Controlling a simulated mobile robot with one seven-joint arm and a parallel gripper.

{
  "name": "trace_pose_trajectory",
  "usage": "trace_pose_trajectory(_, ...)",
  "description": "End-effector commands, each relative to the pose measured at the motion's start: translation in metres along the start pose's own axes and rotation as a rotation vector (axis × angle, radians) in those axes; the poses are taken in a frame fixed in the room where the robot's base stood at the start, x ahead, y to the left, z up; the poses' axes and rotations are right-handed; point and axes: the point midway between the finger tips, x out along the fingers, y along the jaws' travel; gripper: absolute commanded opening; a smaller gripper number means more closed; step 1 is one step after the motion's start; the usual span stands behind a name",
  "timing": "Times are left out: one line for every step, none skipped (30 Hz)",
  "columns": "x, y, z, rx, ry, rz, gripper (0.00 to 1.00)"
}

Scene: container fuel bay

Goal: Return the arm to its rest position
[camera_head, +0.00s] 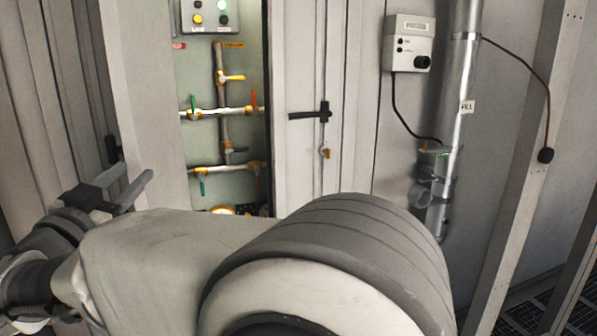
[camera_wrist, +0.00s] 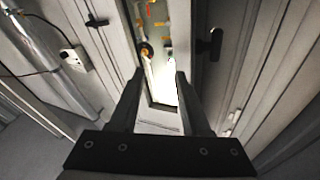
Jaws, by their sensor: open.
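My gripper (camera_head: 135,186) is at the left of the head view, at the end of my folded arm, which fills the lower middle. Its two fingers are apart with nothing between them. In the wrist view my gripper (camera_wrist: 157,75) also shows open and empty, its fingers pointing toward the open pipe cabinet (camera_wrist: 165,92). In the head view the pipe cabinet (camera_head: 222,140) stands behind my arm, with pipes and coloured valve handles inside. Its lower part is hidden by my arm.
A cabinet door with a black handle (camera_head: 312,114) stands right of the cabinet opening. A white wall box (camera_head: 408,44) and a silver vertical pipe (camera_head: 455,100) with cables are further right. A grey post (camera_head: 525,150) slants at the right. A corrugated panel (camera_head: 60,80) is close at the left.

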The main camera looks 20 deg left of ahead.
Motion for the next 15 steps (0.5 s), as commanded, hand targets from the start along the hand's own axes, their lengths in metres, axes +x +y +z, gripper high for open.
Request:
trace_pose_trajectory(0.02, 0.01, -0.023, 0.012, 0.014, -0.044, 0.47)
trace_pose_trajectory(0.029, 0.015, -0.032, 0.016, 0.018, -0.075, 0.47)
trace_pose_trajectory(0.039, 0.021, -0.044, 0.018, 0.018, -0.115, 0.47)
trace_pose_trajectory(0.046, 0.027, -0.052, 0.018, 0.016, -0.143, 0.47)
trace_pose_trajectory(0.052, 0.033, -0.059, 0.015, 0.013, -0.17, 0.47)
trace_pose_trajectory(0.06, 0.042, -0.068, 0.008, 0.004, -0.204, 0.47)
trace_pose_trajectory(0.064, 0.049, -0.075, 0.002, -0.004, -0.228, 0.47)
trace_pose_trajectory(0.068, 0.057, -0.08, -0.006, -0.016, -0.251, 0.47)
trace_pose_trajectory(0.073, 0.068, -0.087, -0.019, -0.033, -0.276, 0.47)
trace_pose_trajectory(0.075, 0.077, -0.091, -0.03, -0.05, -0.295, 0.47)
trace_pose_trajectory(0.077, 0.087, -0.094, -0.041, -0.068, -0.309, 0.47)
trace_pose_trajectory(0.079, 0.101, -0.098, -0.058, -0.095, -0.326, 0.47)
trace_pose_trajectory(0.079, 0.112, -0.1, -0.073, -0.118, -0.336, 0.47)
trace_pose_trajectory(0.079, 0.124, -0.102, -0.086, -0.141, -0.343, 0.47)
trace_pose_trajectory(0.077, 0.141, -0.103, -0.104, -0.178, -0.349, 0.47)
